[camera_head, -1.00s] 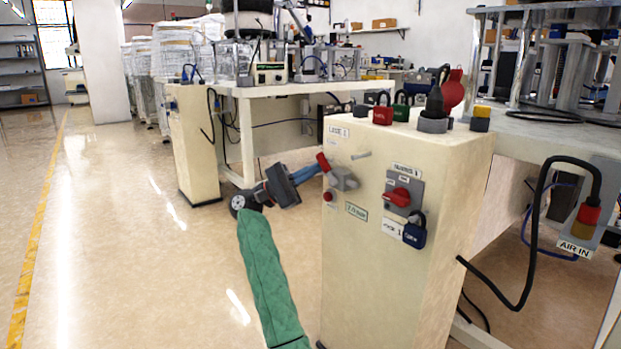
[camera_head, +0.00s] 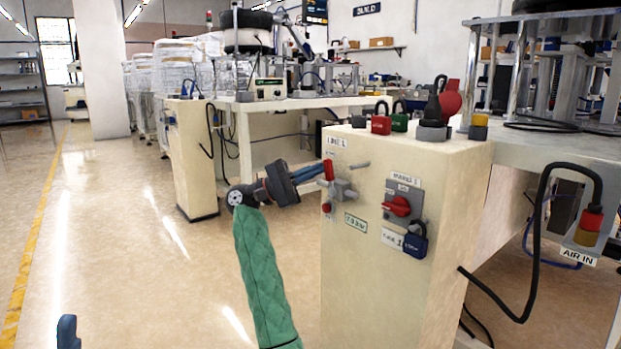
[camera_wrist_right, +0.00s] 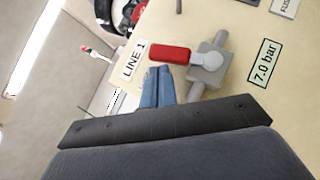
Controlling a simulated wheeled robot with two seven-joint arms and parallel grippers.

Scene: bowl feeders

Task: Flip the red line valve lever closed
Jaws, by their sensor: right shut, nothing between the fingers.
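The red lever (camera_head: 328,170) of the line valve stands nearly upright on its grey valve body (camera_head: 344,190), on the cream cabinet's front. In the right wrist view the red lever (camera_wrist_right: 171,53) lies across the line of the grey pipe stubs. My right gripper (camera_head: 321,169) is shut and empty, its blue fingers coming from the left. In the wrist view its fingertips (camera_wrist_right: 157,71) are right beside the lever; I cannot tell if they touch. A blue-grey piece at the bottom left, seemingly my left gripper (camera_head: 68,332), shows only partly.
On the cabinet (camera_head: 375,280) are a red rotary switch (camera_head: 397,206) and a blue padlock (camera_head: 415,240) right of the valve. A red padlock (camera_head: 381,124) and black plug (camera_head: 433,112) stand on top. A black hose (camera_head: 540,230) hangs right. The floor left is clear.

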